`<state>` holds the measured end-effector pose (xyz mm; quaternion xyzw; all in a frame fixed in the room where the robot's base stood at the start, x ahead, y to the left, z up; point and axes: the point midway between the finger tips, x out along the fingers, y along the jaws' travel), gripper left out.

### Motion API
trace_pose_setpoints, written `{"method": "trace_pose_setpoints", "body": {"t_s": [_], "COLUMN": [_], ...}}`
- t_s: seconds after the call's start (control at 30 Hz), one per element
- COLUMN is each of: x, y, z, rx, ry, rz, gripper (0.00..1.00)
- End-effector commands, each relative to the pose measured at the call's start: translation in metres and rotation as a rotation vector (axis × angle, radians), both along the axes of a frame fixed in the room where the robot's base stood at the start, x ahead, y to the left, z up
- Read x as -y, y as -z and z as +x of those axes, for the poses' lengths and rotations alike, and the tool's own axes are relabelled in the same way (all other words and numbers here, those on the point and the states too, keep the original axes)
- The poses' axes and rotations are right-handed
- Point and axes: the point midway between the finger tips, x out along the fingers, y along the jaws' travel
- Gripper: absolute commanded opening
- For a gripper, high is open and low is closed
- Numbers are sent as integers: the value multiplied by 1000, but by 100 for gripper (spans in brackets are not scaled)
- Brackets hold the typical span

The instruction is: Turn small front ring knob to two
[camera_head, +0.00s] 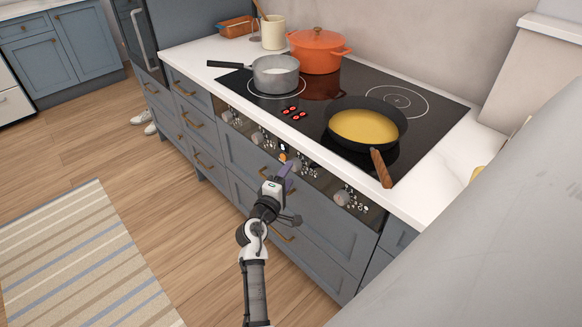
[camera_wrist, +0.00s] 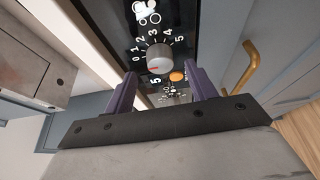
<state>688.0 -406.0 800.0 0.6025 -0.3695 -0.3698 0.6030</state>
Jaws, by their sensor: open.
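A row of round grey knobs runs along the dark control panel under the hob. In the wrist view one knob (camera_wrist: 160,58) shows close up, ringed by white numerals from 0 to 5, with a red mark on its lower left near the 0 side. Ring icons are printed beyond it. My gripper (camera_head: 287,172) is at the panel front, by the knob (camera_head: 298,164) right of the orange spot. In the wrist view my gripper (camera_wrist: 160,82) has its purple fingers apart and empty, with the knob beyond the gap. I cannot tell any contact.
A small orange round spot (camera_wrist: 177,76) sits beside the knob. A pan (camera_head: 366,125) of yellow food has its wooden handle over the front counter edge. A grey saucepan (camera_head: 275,75) and orange pot (camera_head: 318,50) stand behind.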

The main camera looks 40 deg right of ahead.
Motion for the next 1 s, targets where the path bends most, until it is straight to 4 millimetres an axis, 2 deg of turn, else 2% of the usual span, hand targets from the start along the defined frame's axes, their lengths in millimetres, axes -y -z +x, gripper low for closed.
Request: {"method": "trace_pose_setpoints", "body": {"t_s": [0.03, 0.23, 0.6, 0.93, 1.0], "x": [9, 27, 30, 30, 30], "y": [-3, 0, 0, 0, 0], "z": [4, 13, 15, 15, 15], "rx": [0, 0, 1, 1, 1], "ry": [3, 1, 0, -1, -1], "rz": [0, 1, 0, 0, 0], "gripper": [56, 56, 55, 12, 12]}}
